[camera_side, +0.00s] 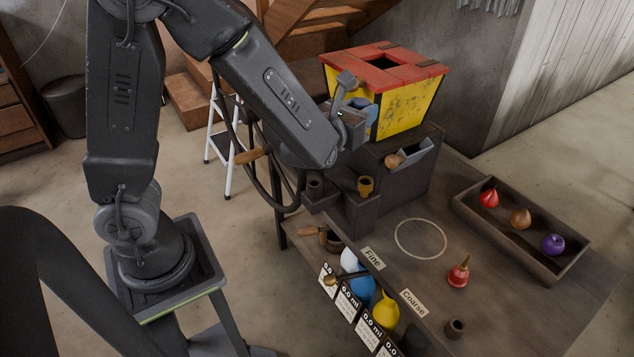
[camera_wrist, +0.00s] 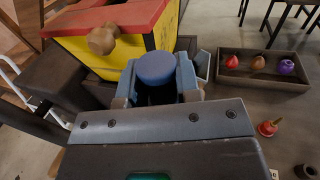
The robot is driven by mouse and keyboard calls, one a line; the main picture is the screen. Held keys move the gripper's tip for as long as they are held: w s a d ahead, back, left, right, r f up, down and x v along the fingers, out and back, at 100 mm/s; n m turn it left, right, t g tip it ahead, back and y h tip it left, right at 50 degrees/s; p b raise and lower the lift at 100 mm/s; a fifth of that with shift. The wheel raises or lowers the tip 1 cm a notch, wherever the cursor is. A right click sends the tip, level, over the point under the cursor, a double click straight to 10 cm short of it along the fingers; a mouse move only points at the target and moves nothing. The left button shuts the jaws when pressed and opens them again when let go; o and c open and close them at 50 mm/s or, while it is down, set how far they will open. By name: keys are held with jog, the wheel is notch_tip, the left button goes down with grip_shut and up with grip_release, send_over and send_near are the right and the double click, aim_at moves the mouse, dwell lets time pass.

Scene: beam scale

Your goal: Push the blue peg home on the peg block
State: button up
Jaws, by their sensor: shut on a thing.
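The blue peg (camera_wrist: 156,68) shows in the wrist view as a round blue head between my fingers. My gripper (camera_wrist: 157,86) is shut on it, with one finger on each side. In the side view my gripper (camera_side: 359,108) is beside the front of the yellow box with the red top, and a bit of blue shows there. The peg's far end is hidden, so I cannot tell whether it touches or sits in a hole. I cannot clearly make out which part is the peg block.
The yellow box (camera_side: 408,108) stands on a dark stepped stand (camera_side: 418,180). A wooden knob (camera_wrist: 101,39) is close to my gripper's left in the wrist view. A tray (camera_side: 570,262) of bulbs lies right. The ringed table area (camera_side: 420,238) is clear.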

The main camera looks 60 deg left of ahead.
jog(key=s+a+n+g+y, duration=1)
jog(key=s+a+y, duration=0.1)
jog(key=s+a, duration=0.35)
jog(key=shift+a+f, duration=0.15)
jog(key=shift+f, duration=1.35)
jog(key=shift+a+f, duration=0.15)
jog(key=shift+f, duration=1.3)
jog(key=shift+d, duration=0.1)
jog(key=shift+w+d+f, duration=1.25)
jog(key=shift+d+f, duration=0.2)
jog(key=shift+f, duration=0.3)
jog(key=shift+w+d+f, duration=1.25)
jog(key=shift+d+f, duration=0.2)
jog(key=shift+f, duration=0.35)
jog(key=shift+w+d+f, duration=1.25)
jog(key=shift+d+f, duration=0.2)
jog(key=shift+f, duration=0.3)
jog(key=shift+f, duration=0.25)
